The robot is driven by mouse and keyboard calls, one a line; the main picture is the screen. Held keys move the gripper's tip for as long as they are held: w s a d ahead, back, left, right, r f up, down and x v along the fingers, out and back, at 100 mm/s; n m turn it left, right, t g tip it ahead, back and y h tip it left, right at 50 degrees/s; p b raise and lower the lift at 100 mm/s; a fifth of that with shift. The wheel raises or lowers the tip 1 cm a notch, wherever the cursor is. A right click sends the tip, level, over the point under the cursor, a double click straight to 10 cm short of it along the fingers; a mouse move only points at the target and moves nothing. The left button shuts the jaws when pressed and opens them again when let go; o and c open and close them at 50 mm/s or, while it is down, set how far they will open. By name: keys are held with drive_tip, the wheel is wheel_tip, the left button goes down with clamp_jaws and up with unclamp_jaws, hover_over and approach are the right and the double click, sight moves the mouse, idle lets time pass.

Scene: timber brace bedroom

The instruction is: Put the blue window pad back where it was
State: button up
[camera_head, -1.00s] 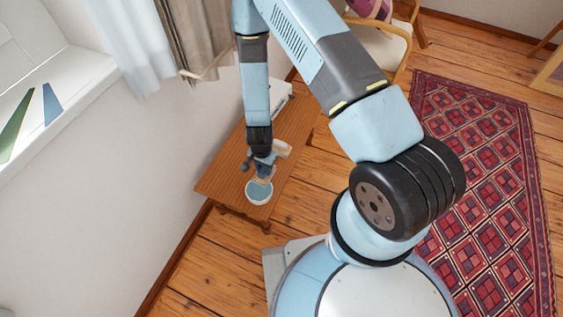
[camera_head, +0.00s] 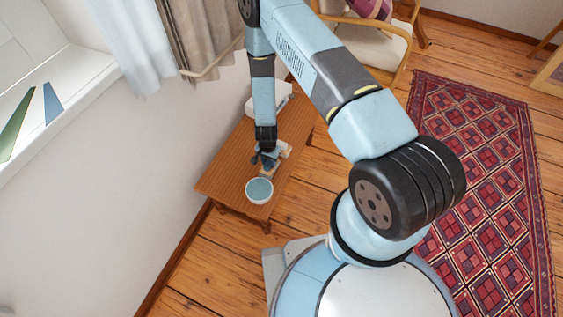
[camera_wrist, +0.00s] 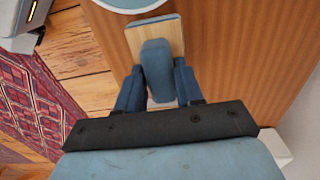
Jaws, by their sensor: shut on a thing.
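My gripper (camera_head: 266,158) is above the small wooden table, just beyond a white bowl (camera_head: 259,198). In the wrist view my gripper (camera_wrist: 158,74) has its two blue fingers on either side of a blue-grey block, which looks like the blue window pad (camera_wrist: 157,62). The pad has a flat wooden piece (camera_wrist: 171,32) behind it. The gripper is shut on the pad. In the head view the pad is small and partly hidden by the gripper. Whether it touches the table I cannot tell.
The bowl has a blue inside and stands on the table (camera_head: 222,178) near its front end. White items (camera_head: 275,100) lie at the table's far end. A windowsill on the left has green (camera_head: 17,125) and blue (camera_head: 53,103) pieces. Curtains (camera_head: 195,40) hang beside the table.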

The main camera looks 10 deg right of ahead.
drive_tip(key=shift+f, duration=0.7)
drive_tip(key=shift+a+f, duration=0.1)
drive_tip(key=shift+f, duration=0.15)
clamp_jaws()
drive_tip(key=o, duration=1)
unclamp_jaws()
